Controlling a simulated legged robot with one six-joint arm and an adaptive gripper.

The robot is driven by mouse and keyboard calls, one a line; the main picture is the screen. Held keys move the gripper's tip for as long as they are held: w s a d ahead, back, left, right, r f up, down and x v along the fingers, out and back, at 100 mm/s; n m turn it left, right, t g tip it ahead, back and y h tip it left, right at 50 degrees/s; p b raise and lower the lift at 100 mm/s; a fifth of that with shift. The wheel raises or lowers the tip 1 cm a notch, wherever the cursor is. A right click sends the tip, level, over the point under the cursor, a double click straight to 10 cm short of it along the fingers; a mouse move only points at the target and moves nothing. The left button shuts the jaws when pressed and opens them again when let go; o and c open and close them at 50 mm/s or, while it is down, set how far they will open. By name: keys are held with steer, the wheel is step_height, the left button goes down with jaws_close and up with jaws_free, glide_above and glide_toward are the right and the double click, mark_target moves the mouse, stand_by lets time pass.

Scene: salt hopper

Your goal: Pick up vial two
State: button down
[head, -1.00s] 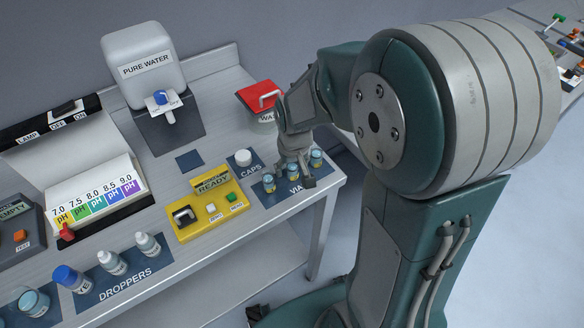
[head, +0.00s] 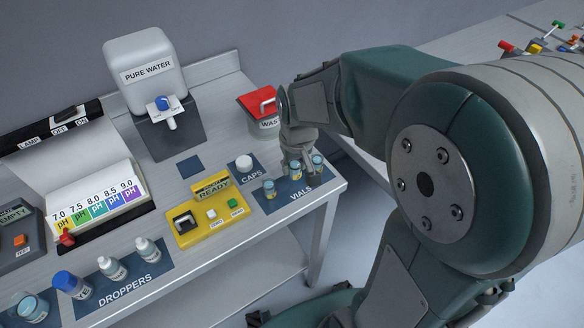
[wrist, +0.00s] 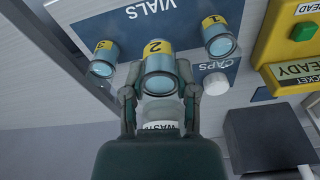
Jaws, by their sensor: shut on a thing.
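Vial two (wrist: 158,70) is a small clear vial with a yellow band marked 2. It is between the fingers of my gripper (wrist: 160,100) in the wrist view, and the fingers are shut on it. In the head view my gripper (head: 297,168) is over the vials mat (head: 268,203), partly hiding vial two (head: 295,172). Vial one (wrist: 219,38) and vial three (wrist: 101,58) stand on either side. In the head view vial one (head: 269,189) is at the left and vial three (head: 317,164) at the right. I cannot tell whether vial two is off the mat.
A white cap (head: 244,162) sits on the caps mat, left of the vials. The yellow ready device (head: 208,212) is further left. A red-lidded waste container (head: 262,106) stands behind my gripper. The table edge lies close beyond vial three.

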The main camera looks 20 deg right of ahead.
steer(key=s+r, duration=0.8)
steer(key=s, duration=0.4)
steer(key=shift+s, duration=0.35)
